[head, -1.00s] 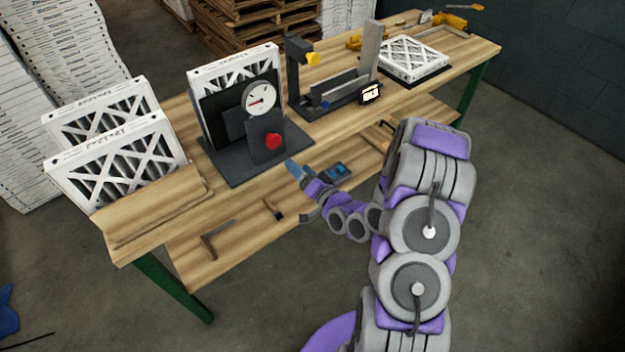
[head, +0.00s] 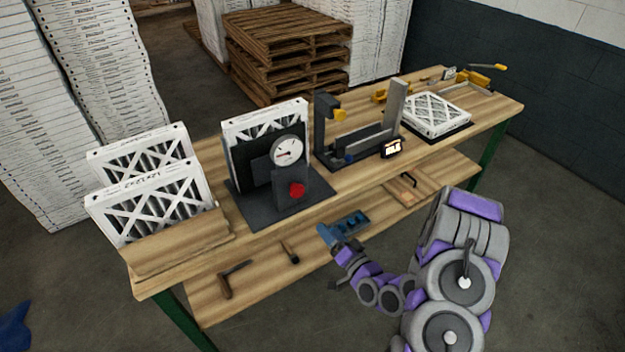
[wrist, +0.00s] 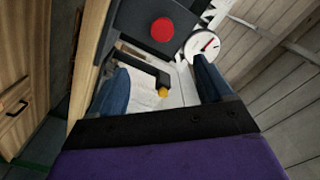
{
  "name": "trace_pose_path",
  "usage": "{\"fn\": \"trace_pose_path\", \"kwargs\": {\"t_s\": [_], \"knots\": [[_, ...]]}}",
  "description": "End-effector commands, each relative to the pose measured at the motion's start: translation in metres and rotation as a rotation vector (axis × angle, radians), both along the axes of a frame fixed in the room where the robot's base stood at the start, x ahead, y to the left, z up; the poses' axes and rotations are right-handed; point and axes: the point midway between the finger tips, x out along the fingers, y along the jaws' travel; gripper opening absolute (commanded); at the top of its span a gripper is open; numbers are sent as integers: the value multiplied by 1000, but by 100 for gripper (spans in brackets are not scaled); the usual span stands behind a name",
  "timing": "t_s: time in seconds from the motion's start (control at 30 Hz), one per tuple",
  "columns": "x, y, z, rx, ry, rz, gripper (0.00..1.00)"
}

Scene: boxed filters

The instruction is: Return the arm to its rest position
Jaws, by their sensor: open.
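My arm, grey and purple, reaches up from the lower right in the head view. My gripper (head: 326,234) is in front of the table's front edge, below the gauge fixture. Its two blue fingers (wrist: 160,88) stand apart in the wrist view, with nothing held between them. Past the fingers the wrist view shows the red button (wrist: 162,30) and the dial gauge (wrist: 203,45) of the fixture.
The wooden workbench (head: 348,190) carries boxed filters (head: 150,200) at left, the gauge fixture (head: 250,205) holding a filter, a clamp-like stand (head: 330,155) and a flat filter (head: 436,114). Tools lie on the lower shelf (head: 255,290). Pallets (head: 285,50) and stacked boxes stand behind.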

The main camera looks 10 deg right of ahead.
Motion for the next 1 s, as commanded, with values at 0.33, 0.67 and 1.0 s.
{"fn": "trace_pose_path", "kwargs": {"t_s": [0.33,0.67,1.0], "knots": [[7,7,-8,-145,75,64,80],[9,-7,-22,-589,371,182,80],[-26,-40,13,-904,693,188,80]]}}
